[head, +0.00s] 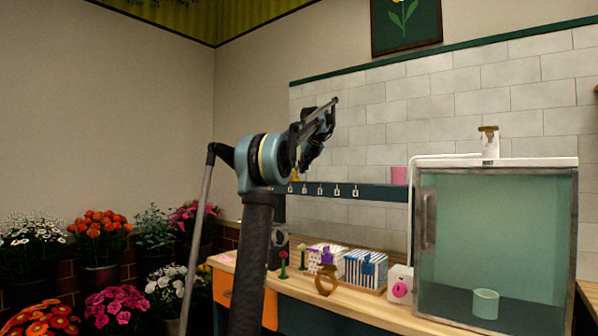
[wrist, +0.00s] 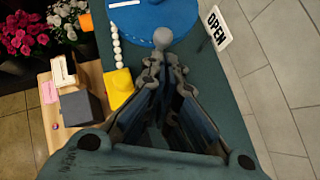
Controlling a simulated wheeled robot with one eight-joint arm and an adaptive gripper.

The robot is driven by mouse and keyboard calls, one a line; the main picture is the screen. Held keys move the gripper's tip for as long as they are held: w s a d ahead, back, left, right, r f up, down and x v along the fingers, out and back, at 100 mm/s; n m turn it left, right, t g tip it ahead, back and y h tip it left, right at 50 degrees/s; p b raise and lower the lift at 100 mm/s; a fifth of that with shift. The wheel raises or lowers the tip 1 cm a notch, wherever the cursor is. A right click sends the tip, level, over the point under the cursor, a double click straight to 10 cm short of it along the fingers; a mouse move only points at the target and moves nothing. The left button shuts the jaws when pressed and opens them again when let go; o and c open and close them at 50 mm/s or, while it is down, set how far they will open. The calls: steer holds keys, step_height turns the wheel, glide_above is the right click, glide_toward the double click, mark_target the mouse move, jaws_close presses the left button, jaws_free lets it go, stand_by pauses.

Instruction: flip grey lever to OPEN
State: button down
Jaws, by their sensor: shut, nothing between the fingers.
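In the wrist view, a grey round knob (wrist: 162,37), apparently the end of the grey lever, shows just beyond my fingertips, in front of a blue disc (wrist: 185,18). The rest of the lever is hidden behind my fingers. A white OPEN sign (wrist: 216,28) is to the right of the knob. My gripper (wrist: 165,72) is shut and empty, its tips close to the knob; I cannot tell whether they touch. In the head view my gripper (head: 322,122) is raised in front of the wall; I cannot make out the lever there.
A wooden counter (head: 350,300) holds small boxes and a pink-dotted white box (head: 399,285). A glass tank (head: 495,235) stands at the right. Potted flowers (head: 100,235) fill the left. In the wrist view, a white bead string (wrist: 116,45) and yellow block (wrist: 119,88) lie left of my fingers.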

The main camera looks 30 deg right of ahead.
steer(key=shift+r, duration=0.7)
steer(key=w+r+v, duration=0.1)
steer(key=v, duration=0.8)
steer(key=shift+s+a+r, duration=0.25)
